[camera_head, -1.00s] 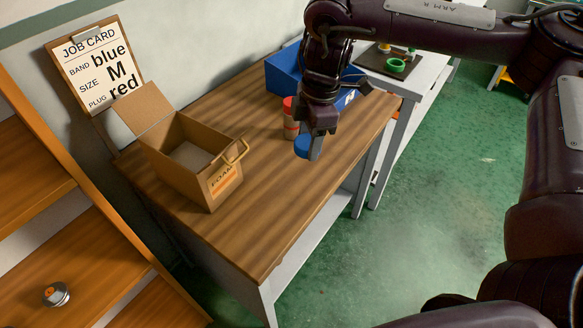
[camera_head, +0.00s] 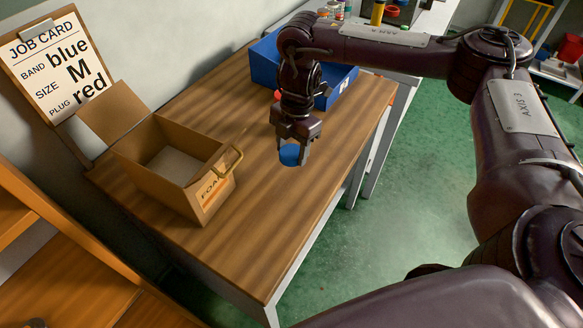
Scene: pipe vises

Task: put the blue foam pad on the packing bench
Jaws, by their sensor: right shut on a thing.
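My right gripper (camera_head: 293,152) points down over the wooden packing bench (camera_head: 240,235), close to its right edge. It is shut on the blue foam pad (camera_head: 289,156), which shows as a small rounded blue piece between the fingertips. I cannot tell whether the pad touches the bench top or is a little above it. A cardboard box (camera_head: 208,190) marked FOAM stands open on the bench, left of the gripper. My left gripper is not in view.
A blue bin (camera_head: 265,65) stands at the back of the bench, partly behind my right arm. A red-topped item (camera_head: 277,95) is mostly hidden behind the gripper. A job card (camera_head: 50,65) leans at the left. The bench's front middle is clear.

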